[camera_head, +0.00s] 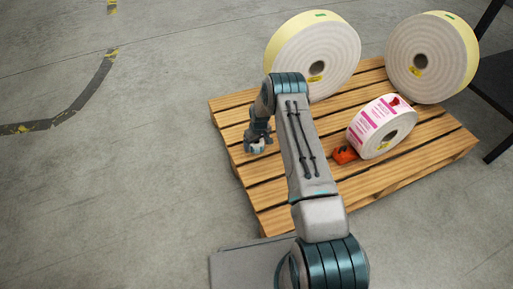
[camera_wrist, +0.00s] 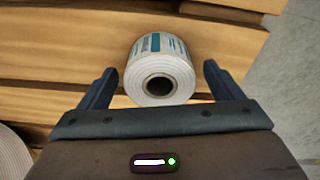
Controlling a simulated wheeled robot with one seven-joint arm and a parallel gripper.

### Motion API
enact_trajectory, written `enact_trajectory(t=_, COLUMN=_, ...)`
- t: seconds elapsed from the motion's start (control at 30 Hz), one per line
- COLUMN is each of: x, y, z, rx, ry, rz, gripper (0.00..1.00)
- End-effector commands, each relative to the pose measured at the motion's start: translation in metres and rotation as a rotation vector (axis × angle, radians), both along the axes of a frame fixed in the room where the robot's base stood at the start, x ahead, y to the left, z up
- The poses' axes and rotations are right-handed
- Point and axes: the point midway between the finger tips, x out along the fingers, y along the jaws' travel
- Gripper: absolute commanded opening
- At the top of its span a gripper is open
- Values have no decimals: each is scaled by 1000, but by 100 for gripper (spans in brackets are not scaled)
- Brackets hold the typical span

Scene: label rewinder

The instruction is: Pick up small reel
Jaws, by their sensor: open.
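The small reel (camera_wrist: 158,72) is white with a blue-green printed label and a dark hollow core. In the wrist view it lies on its side on the wooden slats, its core end facing my gripper. My gripper (camera_wrist: 160,88) is open, with one finger on each side of the reel and a visible gap on both sides. I cannot tell whether the fingers are at the reel's height. In the head view my gripper (camera_head: 258,146) is low over the pallet's left side, and the small reel (camera_head: 257,148) is mostly hidden there.
The wooden pallet (camera_head: 285,205) also bears two large cream reels (camera_head: 325,62) (camera_head: 421,62) at the back and a pink-and-white label reel (camera_head: 380,128) at the right. A small orange item (camera_head: 344,154) touches or nearly touches the label reel. Bare floor lies left of the pallet.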

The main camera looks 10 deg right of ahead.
Motion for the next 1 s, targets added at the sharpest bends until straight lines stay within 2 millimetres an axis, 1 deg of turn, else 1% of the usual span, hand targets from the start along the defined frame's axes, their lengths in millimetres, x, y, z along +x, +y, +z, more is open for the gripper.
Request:
enact_trajectory(t=0.03, x=1, y=0, z=-4, rx=0, ry=-1, rz=0, gripper=87)
enact_trajectory(t=0.23, x=1, y=0, z=-2, rx=0, ry=-1, rz=0, gripper=87)
enact_trajectory(t=0.27, x=1, y=0, z=-2, rx=0, ry=-1, rz=0, gripper=78)
enact_trajectory(t=0.3, x=1, y=0, z=-2, rx=0, ry=-1, rz=1, gripper=67)
enact_trajectory(t=0.37, x=1, y=0, z=-2, rx=0, ry=-1, rz=0, gripper=51)
enact_trajectory(t=0.4, x=1, y=0, z=-2, rx=0, ry=-1, rz=0, gripper=40)
enact_trajectory(t=0.43, x=1, y=0, z=-2, rx=0, ry=-1, rz=0, gripper=35)
enact_trajectory(t=0.77, x=1, y=0, z=1, rx=1, ry=-2, rz=1, gripper=35)
enact_trajectory(t=0.87, x=1, y=0, z=7, rx=0, ry=-2, rz=1, gripper=35)
enact_trajectory(t=1.0, x=2, y=0, z=26, rx=1, ry=-4, rz=1, gripper=35)
